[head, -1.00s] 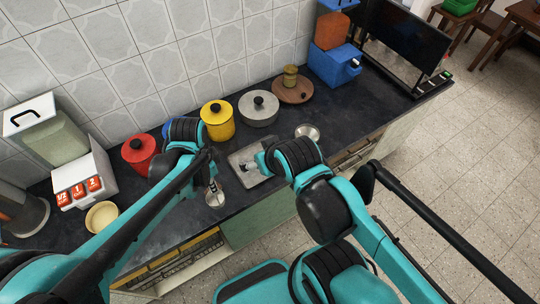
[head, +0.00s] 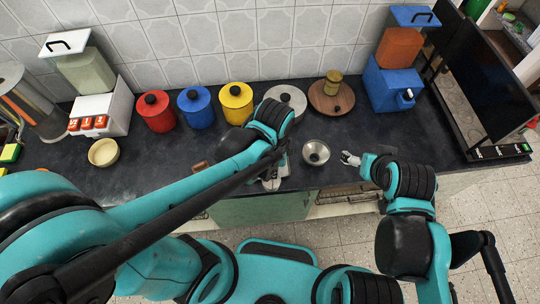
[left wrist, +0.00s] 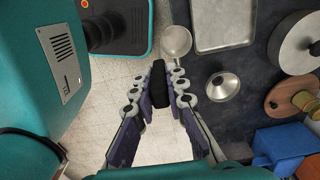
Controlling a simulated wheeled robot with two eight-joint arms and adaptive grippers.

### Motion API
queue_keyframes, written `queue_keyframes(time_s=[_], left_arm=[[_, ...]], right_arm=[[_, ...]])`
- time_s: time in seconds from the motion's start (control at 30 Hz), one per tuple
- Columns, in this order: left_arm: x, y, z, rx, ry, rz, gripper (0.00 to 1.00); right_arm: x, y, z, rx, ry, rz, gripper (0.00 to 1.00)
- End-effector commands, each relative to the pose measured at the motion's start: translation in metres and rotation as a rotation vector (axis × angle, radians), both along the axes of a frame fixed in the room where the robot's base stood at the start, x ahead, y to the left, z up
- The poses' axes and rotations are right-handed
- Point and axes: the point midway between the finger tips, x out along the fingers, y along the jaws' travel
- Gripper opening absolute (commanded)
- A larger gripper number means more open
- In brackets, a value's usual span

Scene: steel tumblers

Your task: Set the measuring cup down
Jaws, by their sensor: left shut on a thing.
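My left gripper (left wrist: 160,95) is shut on the black handle (left wrist: 159,82) of the measuring cup, as the left wrist view shows. The cup's round steel bowl (left wrist: 176,41) is beyond the fingertips, by the counter's front edge, beside a flat metal tray (left wrist: 222,28). I cannot tell whether it touches the counter. In the head view my left forearm hides most of the gripper and tray; a metallic piece (head: 271,184) at the front edge looks like the cup. My right gripper (head: 348,158) is over the counter, right of a small steel dish (head: 316,152); its jaw opening is unclear.
The steel dish also shows in the left wrist view (left wrist: 222,86). A lidded pot (head: 291,97), a wooden board (head: 331,98) and red (head: 156,112), blue (head: 196,110) and yellow (head: 235,105) canisters stand behind. A cream bowl (head: 103,153) is left.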

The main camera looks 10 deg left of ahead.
Motion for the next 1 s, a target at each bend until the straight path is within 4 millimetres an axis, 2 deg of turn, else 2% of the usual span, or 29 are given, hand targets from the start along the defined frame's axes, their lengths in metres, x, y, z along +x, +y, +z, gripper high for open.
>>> queue_keyframes(time_s=[0.2, 0.4, 0.57, 0.8, 1.0], left_arm=[[0.044, 0.032, -0.034, 0.000, 0.000, 0.007, 0.00], [0.074, 0.054, -0.056, 0.000, 0.000, 0.004, 0.00], [0.083, 0.060, -0.063, 0.000, 0.000, 0.001, 0.00], [0.083, 0.060, -0.097, 0.000, 0.000, 0.000, 0.00], [0.083, 0.060, -0.102, 0.000, 0.000, 0.000, 0.00]], right_arm=[[0.000, 0.000, -0.012, 0.000, 0.000, 0.000, 0.80], [0.000, 0.000, -0.018, 0.000, 0.000, 0.000, 0.80], [0.000, 0.000, -0.019, 0.000, 0.000, 0.000, 0.80], [0.000, 0.000, -0.027, 0.000, 0.000, 0.000, 0.80], [0.000, 0.000, -0.027, 0.000, 0.000, 0.000, 0.80]])
